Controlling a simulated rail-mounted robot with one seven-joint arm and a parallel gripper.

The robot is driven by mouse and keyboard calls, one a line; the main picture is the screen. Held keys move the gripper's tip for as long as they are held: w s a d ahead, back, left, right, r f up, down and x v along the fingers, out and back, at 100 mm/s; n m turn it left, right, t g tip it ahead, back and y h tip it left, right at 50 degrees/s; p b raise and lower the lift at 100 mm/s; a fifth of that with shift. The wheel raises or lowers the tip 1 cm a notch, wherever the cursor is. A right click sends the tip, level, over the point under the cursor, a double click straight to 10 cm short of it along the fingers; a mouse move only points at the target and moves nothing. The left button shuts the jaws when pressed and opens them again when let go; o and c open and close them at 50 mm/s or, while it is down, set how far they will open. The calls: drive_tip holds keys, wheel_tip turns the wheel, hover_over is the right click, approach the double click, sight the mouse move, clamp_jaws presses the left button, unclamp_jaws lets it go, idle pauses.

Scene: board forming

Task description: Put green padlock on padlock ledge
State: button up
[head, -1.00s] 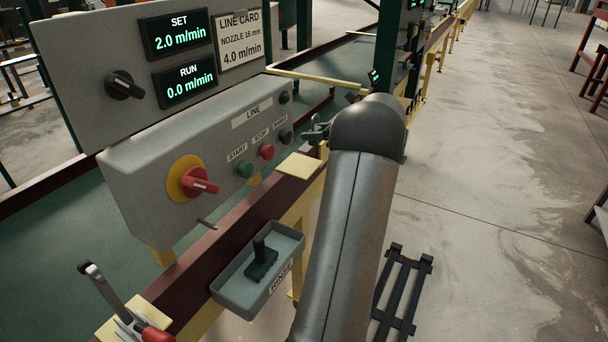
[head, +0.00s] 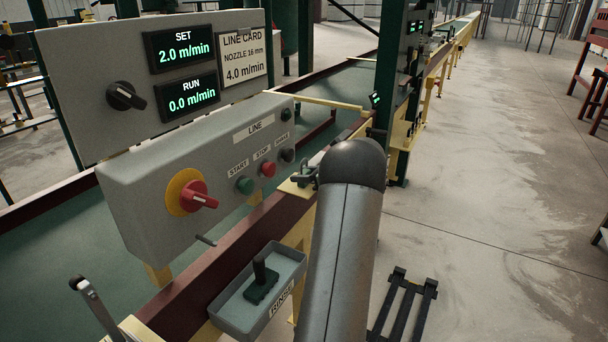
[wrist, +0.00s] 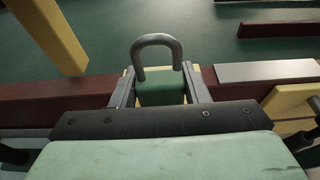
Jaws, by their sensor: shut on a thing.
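The green padlock (wrist: 162,92) is between the two grey fingers of my gripper (wrist: 159,88) in the wrist view, with its grey shackle pointing away from the gripper. My gripper is shut on its body. In the head view my gripper (head: 305,174) is just left of my arm's dark joint, over the cream ledge (head: 288,188) on the maroon rail. The padlock is too small to make out clearly there. Cream edges show around the padlock in the wrist view. I cannot tell whether it touches the ledge.
The line control box (head: 150,200) with buttons and a red switch stands left of the ledge. A grey tray (head: 232,318) holding a dark block with a handle hangs in front of the rail. A lever (head: 97,305) is at lower left. Open floor lies at right.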

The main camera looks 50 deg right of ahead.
drive_tip(key=shift+f, duration=0.1)
drive_tip(key=o, duration=1)
drive_tip(key=shift+s+r, duration=0.25)
drive_tip(key=b+v, duration=0.1)
drive_tip(key=v, duration=1)
drive_tip(key=shift+s, duration=0.25)
drive_tip(key=shift+d, duration=0.15)
